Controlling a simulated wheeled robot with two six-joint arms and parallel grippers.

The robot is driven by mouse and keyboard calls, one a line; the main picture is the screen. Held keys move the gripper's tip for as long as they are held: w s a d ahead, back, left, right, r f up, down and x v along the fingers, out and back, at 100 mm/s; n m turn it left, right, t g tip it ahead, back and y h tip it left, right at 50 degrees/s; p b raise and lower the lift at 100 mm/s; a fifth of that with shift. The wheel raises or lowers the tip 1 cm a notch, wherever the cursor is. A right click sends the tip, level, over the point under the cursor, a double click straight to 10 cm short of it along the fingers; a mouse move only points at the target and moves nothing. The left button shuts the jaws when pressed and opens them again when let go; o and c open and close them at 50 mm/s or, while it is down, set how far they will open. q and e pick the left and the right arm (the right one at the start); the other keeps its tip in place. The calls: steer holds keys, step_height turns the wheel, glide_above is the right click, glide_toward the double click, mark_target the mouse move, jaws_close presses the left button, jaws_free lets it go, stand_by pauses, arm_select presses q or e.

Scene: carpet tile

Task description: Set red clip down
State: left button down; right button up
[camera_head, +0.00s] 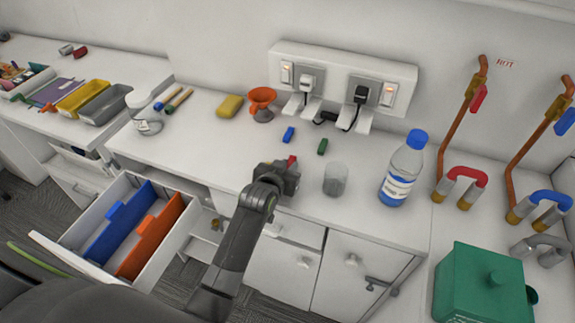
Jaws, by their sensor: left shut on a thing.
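My left gripper (281,179) is over the front part of the white counter, at the middle of the head view. It is shut on the red clip (292,161), of which only a small red part shows past the fingers. The rest of the clip is hidden by the gripper. I cannot tell whether the clip touches the counter. A blue clip (288,134) and a green clip (322,146) lie on the counter behind the gripper, apart from each other. My right gripper is not in view.
A clear glass (335,180) stands close right of the gripper, with a blue-capped bottle (402,170) further right. An orange funnel (262,103) and yellow sponge (229,106) are behind. An open drawer (92,254) with blue and orange dividers juts out at left. Counter space left of the gripper is clear.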

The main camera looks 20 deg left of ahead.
arm_select(q)
steer(key=c, duration=1.8)
jaws_free()
steer(key=shift+f, duration=0.15)
steer(key=o, duration=0.5)
